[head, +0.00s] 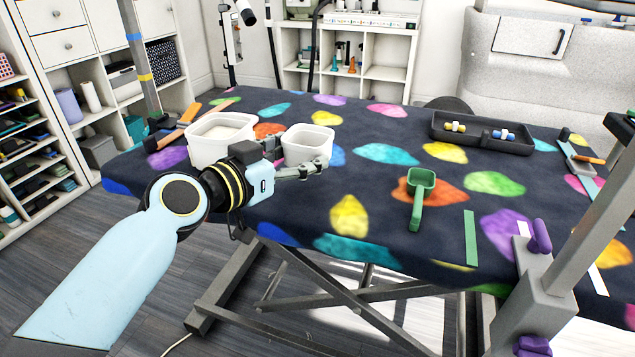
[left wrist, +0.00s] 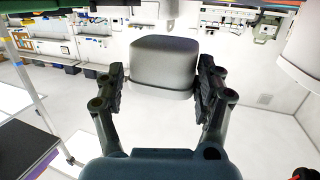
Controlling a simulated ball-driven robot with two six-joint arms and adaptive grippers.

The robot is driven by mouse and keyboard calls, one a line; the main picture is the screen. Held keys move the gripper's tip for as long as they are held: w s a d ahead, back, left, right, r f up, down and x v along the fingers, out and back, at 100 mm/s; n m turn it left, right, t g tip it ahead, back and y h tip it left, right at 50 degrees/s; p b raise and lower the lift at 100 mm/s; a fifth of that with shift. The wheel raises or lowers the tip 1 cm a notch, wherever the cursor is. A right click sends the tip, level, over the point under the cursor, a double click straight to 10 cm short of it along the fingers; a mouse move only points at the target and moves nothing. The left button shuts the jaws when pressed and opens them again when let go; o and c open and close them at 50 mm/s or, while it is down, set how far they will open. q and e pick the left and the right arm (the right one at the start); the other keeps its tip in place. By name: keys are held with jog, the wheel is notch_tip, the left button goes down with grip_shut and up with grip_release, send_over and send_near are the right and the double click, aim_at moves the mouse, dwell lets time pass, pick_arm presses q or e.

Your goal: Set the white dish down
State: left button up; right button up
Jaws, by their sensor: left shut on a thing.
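The small white dish (head: 307,145) is upright at the near left part of the patterned table (head: 385,225), held by my left gripper (head: 308,168). In the left wrist view the dish (left wrist: 165,62) sits between the two fingers of the gripper (left wrist: 161,88), with one finger on each side. My left gripper is shut on it. I cannot tell whether its base touches the table. My right gripper is not in view.
A larger white tub (head: 218,140) stands just left of the dish. A green scoop (head: 419,190) lies mid-table, and a dark tray (head: 482,134) with small bottles is at the back right. A grey post (head: 590,220) rises at the right. The table's middle has free room.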

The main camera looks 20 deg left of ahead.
aim_at(311, 194)
pick_arm(q)
jog(key=shift+w+d+f+b, duration=0.15)
jog(key=shift+w+d+f, duration=0.35)
jog(key=shift+w, duration=0.15)
jog(key=shift+w+d+f+b, duration=0.15)
jog(key=shift+w+d+f, duration=0.3)
jog(key=shift+w, duration=0.15)
jog(key=shift+f+b, duration=0.85)
jog(key=shift+f, duration=1.05)
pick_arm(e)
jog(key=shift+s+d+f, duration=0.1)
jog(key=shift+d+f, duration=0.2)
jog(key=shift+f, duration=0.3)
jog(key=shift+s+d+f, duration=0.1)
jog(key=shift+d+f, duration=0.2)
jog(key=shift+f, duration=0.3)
pick_arm(q)
jog(key=shift+f, duration=0.2)
jog(key=o, duration=1.4)
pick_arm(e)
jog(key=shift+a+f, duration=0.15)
